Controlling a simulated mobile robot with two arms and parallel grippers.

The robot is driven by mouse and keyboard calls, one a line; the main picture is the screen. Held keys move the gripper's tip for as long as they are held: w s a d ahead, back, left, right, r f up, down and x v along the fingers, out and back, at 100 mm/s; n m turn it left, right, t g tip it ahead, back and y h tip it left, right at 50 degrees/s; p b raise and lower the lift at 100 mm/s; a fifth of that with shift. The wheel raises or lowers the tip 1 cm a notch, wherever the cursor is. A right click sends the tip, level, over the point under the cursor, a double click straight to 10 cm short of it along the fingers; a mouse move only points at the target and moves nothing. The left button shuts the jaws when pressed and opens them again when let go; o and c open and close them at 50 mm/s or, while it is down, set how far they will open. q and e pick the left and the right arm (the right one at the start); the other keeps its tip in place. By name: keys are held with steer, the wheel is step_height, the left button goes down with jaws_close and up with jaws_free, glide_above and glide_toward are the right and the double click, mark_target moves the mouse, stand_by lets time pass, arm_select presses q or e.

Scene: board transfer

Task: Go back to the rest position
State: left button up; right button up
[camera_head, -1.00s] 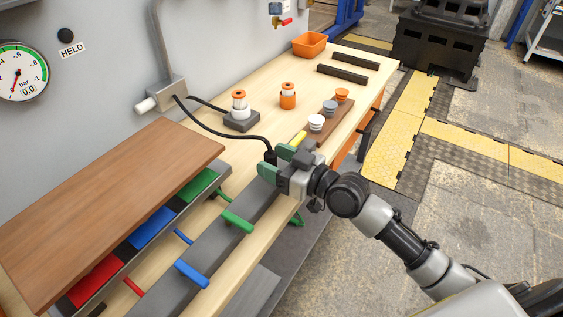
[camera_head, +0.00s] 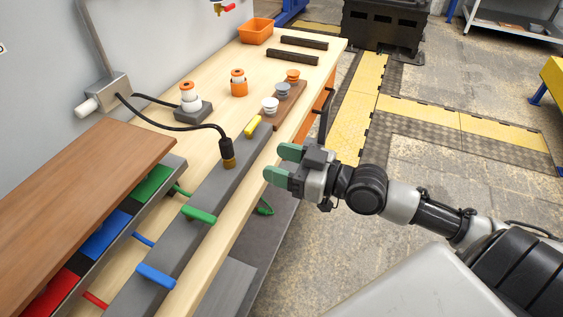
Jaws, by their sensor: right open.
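My right gripper (camera_head: 279,164) has green fingertips and is open and empty. It hangs past the front edge of the workbench (camera_head: 222,250), to the right of a long grey bar (camera_head: 178,236). A black cable ends in a dark plug with a brass tip (camera_head: 228,155), which stands upright at the bar, apart from the gripper. My left gripper is not in view.
The bar carries green (camera_head: 199,214), blue (camera_head: 156,275) and yellow (camera_head: 253,126) pieces. A brown board (camera_head: 82,196) covers coloured bins on the left. A brown strip (camera_head: 289,107) holds several knobs. An orange bin (camera_head: 256,31) stands at the back.

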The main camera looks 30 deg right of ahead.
steer(key=w+d+f+m+h+p, duration=0.1)
steer(key=d+f+m+h, duration=0.2)
steer(key=f, duration=0.4)
steer(key=w+d+f+g+h+p, duration=0.15)
steer(key=d+f, duration=0.25)
steer(key=f, duration=0.4)
steer(key=w+d+f+m+t+h, duration=0.1)
steer(key=d+f+m+h, duration=0.2)
steer(key=f, duration=0.4)
steer(key=s+d+f+g+h+p, duration=0.1)
steer(key=s+f+g+h, duration=0.1)
steer(key=s+f, duration=0.45)
steer(key=s+d+f+g+h+p, duration=0.1)
steer(key=s+d+f+g, duration=0.15)
steer(key=f, duration=0.75)
steer(key=s+a+f+g, duration=0.2)
steer(key=s+a+f, duration=0.2)
steer(key=s, duration=0.6)
steer(key=s+a+f+g+p, duration=0.1)
steer(key=s+a+f+g, duration=0.2)
steer(key=s+f, duration=0.4)
steer(key=s+a+f+g, duration=0.3)
steer(key=s+a+f, duration=0.2)
steer(key=s, duration=0.7)
steer(key=shift+s+f+n+p, duration=0.35)
steer(key=shift+s+n+p, duration=0.05)
